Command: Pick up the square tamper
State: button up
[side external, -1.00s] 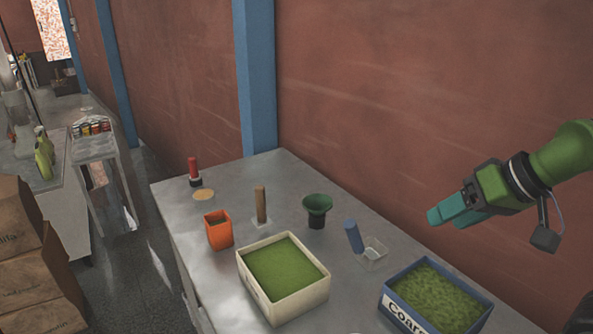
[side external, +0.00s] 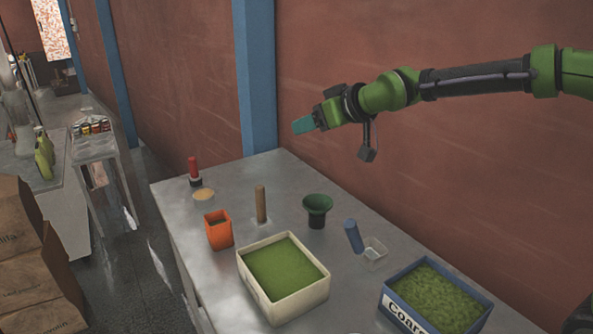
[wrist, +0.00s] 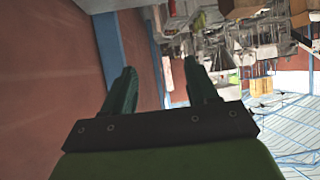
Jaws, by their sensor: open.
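A tamper with a brown wooden handle (side external: 261,203) stands upright on the metal table, between the orange square cup (side external: 219,230) and the green funnel (side external: 317,209). Its pale base is hard to make out but looks square. A second tamper (side external: 194,171), with a red handle and dark base, stands at the far left. My gripper (side external: 303,125) is open and empty, high above the back edge of the table, up and to the right of the wooden handle. In the wrist view its two fingers (wrist: 158,78) are spread, with no tamper in view.
A cream box of green powder (side external: 285,300) and a blue box of coarse green material (side external: 392,305) stand at the front. A blue-handled clear scoop (side external: 354,237) lies near the funnel. A tan disc (side external: 203,195) lies by the red tamper. A brick wall is behind.

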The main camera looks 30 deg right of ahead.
jog(key=w+a+f+n+t+y, duration=0.1)
jog(key=w+a+f, duration=0.2)
jog(key=w, duration=0.4)
send_near(256, 194)
jog(key=d+f, duration=0.1)
jog(key=d, duration=0.1)
jog(key=shift+y, duration=0.3)
jog(key=x, duration=1.2)
jog(key=shift+a+r, duration=0.15)
jog(key=shift+c, duration=0.5)
jog(key=shift+r, duration=0.1)
jog(key=c, duration=0.9)
notch_tip(256, 194, up, 9)
jog(key=shift+t, duration=0.3)
jog(key=a+r, duration=0.2)
jog(key=a, duration=0.2)
jog(key=a+r, duration=0.1)
jog(key=a, duration=0.3)
jog(key=s+a+r, duration=0.1)
jog(key=a+r, duration=0.1)
jog(key=a, duration=0.3)
jog(key=shift+s+r, duration=0.1)
jog(key=shift+r, duration=0.2)
